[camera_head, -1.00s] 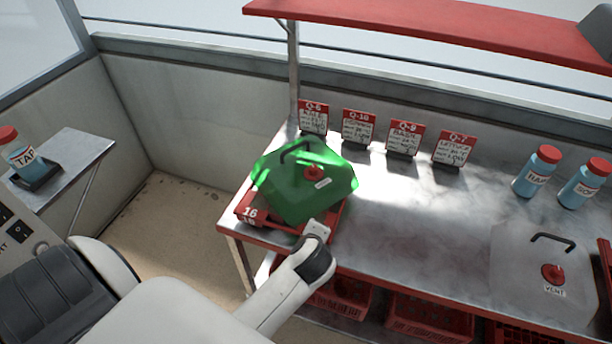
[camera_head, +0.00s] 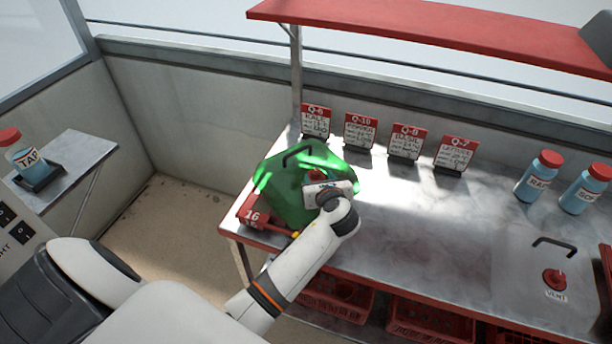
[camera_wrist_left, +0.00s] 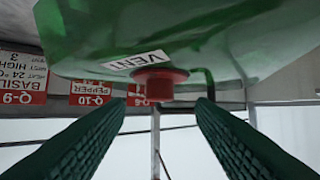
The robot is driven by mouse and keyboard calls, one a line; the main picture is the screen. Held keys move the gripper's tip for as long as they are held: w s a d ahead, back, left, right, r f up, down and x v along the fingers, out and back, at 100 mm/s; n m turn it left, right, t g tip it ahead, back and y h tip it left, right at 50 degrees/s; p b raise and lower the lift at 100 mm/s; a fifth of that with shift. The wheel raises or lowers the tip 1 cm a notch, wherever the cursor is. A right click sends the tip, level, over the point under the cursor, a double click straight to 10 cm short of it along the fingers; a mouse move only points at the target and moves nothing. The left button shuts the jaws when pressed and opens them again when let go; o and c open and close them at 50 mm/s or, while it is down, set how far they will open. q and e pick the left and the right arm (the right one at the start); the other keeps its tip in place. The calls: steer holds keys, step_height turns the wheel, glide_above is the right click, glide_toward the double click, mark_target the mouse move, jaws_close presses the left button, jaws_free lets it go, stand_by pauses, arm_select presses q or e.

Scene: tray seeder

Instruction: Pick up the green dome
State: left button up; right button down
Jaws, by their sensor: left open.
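The green dome (camera_head: 285,195), see-through with a black handle (camera_head: 298,152) on top, sits on a red tray (camera_head: 252,216) marked 16 at the bench's left end. My left gripper (camera_head: 317,182) is over the dome's near right part, by its red vent knob. In the left wrist view the dome (camera_wrist_left: 110,30) fills the top. The red knob (camera_wrist_left: 160,82) shows beyond and between the open, empty fingers of the left gripper (camera_wrist_left: 165,108). Whether they touch the dome cannot be told. My right gripper is not in view.
A clear dome (camera_head: 515,270) with a black handle and red vent knob is at the bench's right. Several sign cards (camera_head: 404,143) and two blue bottles (camera_head: 538,176) stand at the back. A red shelf (camera_head: 430,32) hangs above. The bench's middle (camera_head: 420,220) is clear.

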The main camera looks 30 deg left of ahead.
mark_target(316, 172)
arm_select(q)
steer(key=shift+x, duration=2.75)
steer(key=shift+d+r, duration=0.1)
steer(key=shift+r, duration=0.05)
jaws_close()
